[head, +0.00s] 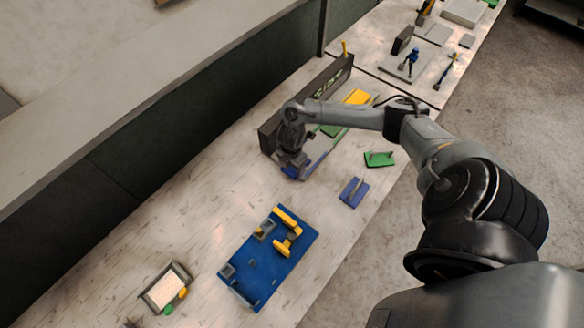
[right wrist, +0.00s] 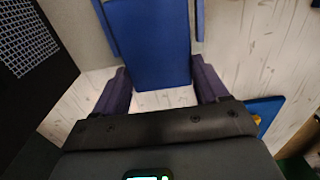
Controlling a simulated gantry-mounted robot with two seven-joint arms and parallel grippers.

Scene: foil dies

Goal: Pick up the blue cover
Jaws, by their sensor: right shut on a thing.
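The blue cover (right wrist: 150,45) is a flat blue piece with raised side edges, between the two fingers of my right gripper (right wrist: 160,85) in the right wrist view. The right gripper is shut on it. In the head view my right gripper (head: 294,172) points down at the front end of the dark rack, and only a little blue shows around its fingers. The gripper hides most of the cover there, and I cannot tell whether the cover is clear of the surface. My left gripper is not in view.
A dark rack (head: 268,139) stands behind the gripper, with yellow and green pieces beside it. A small blue-violet plate (head: 354,192) and a green plate (head: 379,159) lie to the right. A blue fixture board (head: 270,262) and a small tray (head: 165,287) lie nearer.

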